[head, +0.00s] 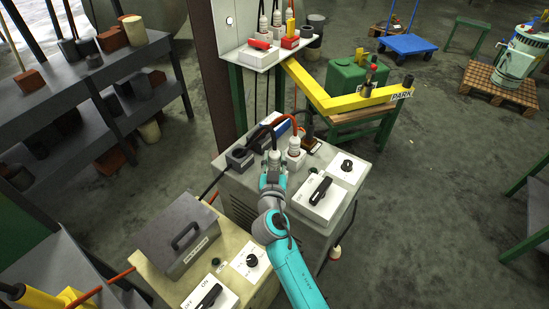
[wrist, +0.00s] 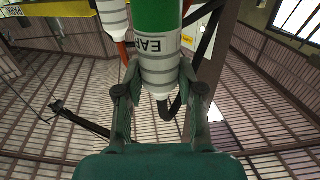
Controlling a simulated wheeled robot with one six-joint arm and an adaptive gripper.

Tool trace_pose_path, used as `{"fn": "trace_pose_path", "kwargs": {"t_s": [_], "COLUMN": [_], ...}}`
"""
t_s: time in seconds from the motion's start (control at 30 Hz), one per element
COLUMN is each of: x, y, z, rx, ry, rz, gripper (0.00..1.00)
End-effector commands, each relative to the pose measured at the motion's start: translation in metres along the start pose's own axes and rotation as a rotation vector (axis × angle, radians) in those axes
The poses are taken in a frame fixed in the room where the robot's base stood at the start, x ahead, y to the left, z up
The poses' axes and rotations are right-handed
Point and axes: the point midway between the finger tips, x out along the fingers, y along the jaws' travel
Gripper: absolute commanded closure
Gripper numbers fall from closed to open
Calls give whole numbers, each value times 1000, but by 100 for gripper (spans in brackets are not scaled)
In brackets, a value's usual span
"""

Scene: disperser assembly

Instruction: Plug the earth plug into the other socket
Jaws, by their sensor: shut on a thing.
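The earth plug (wrist: 160,50) has a green end, a white label reading "EAR" and a grey-white ribbed body. It fills the upper middle of the wrist view. My gripper (wrist: 160,80) is shut on it, one finger on each side of the ribbed body. In the head view my gripper (head: 272,179) is over the grey cabinet, just in front of a grey-white plug (head: 275,157) with a dark cable. A second plug (head: 294,147) with a red-orange cable stands close to its right. The sockets are hidden; I cannot tell whether the held plug is seated.
The cabinet top (head: 225,164) also carries a black block (head: 240,157) and a white switch box (head: 318,199). A yellow arm marked PARK (head: 345,101) lies behind. A shelf with more plugs (head: 247,53) stands at the back. A grey lidded box (head: 178,240) is front left.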

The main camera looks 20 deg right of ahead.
Motion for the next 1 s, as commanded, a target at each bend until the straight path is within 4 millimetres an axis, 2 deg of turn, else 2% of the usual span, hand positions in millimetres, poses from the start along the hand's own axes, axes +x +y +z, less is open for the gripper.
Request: {"fn": "trace_pose_path", "kwargs": {"t_s": [1.0], "x": [0], "y": [0], "z": [22], "rx": [-1], "ry": [0], "rz": [0], "gripper": [100]}}
